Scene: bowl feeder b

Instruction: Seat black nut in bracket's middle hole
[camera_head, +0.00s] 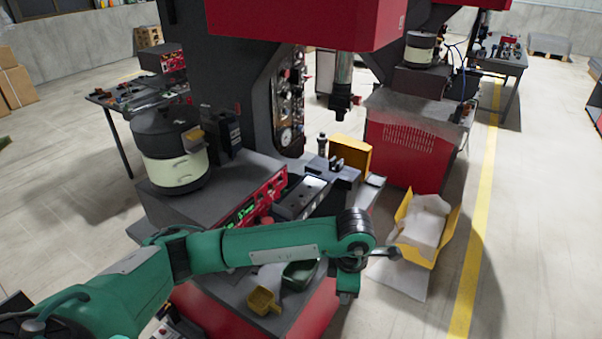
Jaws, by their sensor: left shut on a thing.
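My left arm reaches in from the lower left across the front of the workstation. Its wrist end, with my left gripper (347,292), hangs down over the right front edge of the bench. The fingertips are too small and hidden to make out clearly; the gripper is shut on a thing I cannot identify. I cannot pick out the black nut. A dark and grey block (302,197) with small marks lies on the bench beyond the arm; whether it is the bracket I cannot tell. My right gripper is not in view.
A yellow scoop-like bin (264,301) and a dark green tray (300,274) stand at the bench front. A bowl feeder (174,163) is at the left. A yellow box with white lining (424,226) stands at the right. A dark press column rises behind.

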